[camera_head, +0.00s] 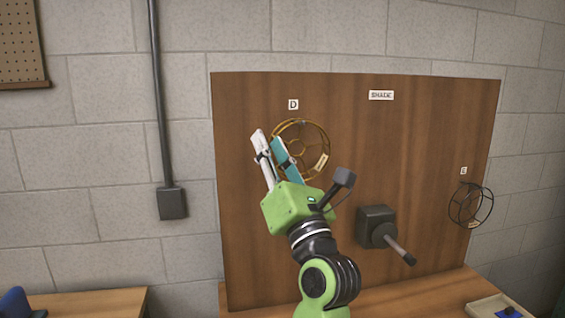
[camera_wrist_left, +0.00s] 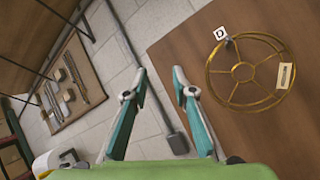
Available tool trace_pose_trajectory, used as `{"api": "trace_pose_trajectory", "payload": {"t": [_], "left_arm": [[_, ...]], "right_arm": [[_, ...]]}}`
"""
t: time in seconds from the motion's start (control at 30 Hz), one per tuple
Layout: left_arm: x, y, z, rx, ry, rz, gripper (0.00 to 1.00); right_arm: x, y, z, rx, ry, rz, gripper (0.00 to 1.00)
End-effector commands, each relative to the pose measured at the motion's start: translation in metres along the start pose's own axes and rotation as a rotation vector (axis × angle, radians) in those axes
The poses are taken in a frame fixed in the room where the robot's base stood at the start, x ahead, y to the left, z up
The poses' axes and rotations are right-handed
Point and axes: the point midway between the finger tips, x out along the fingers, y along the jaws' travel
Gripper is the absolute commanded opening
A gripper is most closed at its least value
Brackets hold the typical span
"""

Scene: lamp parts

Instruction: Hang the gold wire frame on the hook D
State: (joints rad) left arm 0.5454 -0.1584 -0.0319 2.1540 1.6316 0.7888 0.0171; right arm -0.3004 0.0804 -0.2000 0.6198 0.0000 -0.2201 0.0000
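The gold wire frame (camera_head: 298,148) is a round ring with spokes, a small inner ring and a pale tag. It is up against the brown wooden board below the D label (camera_head: 293,104). In the left wrist view, the frame (camera_wrist_left: 243,72) has its rim at the hook D (camera_wrist_left: 228,42) and appears to hang from it. My left gripper (camera_head: 267,138) is in front of the board and overlaps the frame's left side in the head view. In the wrist view its fingers (camera_wrist_left: 158,72) are apart with nothing between them, and the frame is to their right. My right gripper is out of view.
A dark box with a rod (camera_head: 377,227) sticks out of the board below the SHADE label (camera_head: 381,95). A black wire frame (camera_head: 470,205) hangs below the E label at right. A tray (camera_head: 490,306) stands at the lower right. A conduit (camera_head: 160,100) runs down the wall at left.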

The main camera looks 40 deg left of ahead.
Motion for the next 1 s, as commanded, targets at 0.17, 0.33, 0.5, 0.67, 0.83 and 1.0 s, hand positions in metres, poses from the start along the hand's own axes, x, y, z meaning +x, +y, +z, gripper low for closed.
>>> {"api": "trace_pose_trajectory", "payload": {"t": [0.17,0.33,0.5,0.67,0.83,1.0], "left_arm": [[0.013,-0.015,-0.023,-0.328,0.307,-0.137,0.25],[0.004,-0.039,-0.023,-0.482,0.461,-0.273,0.25],[0.002,-0.049,-0.021,-0.521,0.505,-0.323,0.25],[0.017,-0.056,-0.027,-0.517,0.507,-0.321,0.25],[0.045,-0.068,-0.038,-0.514,0.506,-0.320,0.25],[0.073,-0.081,-0.051,-0.515,0.506,-0.319,0.25]], "right_arm": [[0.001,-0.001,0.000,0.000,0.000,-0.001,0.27],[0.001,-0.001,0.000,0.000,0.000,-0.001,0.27],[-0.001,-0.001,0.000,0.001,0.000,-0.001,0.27],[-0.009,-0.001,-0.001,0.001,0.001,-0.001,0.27],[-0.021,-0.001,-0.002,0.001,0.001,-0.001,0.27],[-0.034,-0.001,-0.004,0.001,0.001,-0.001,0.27]]}}
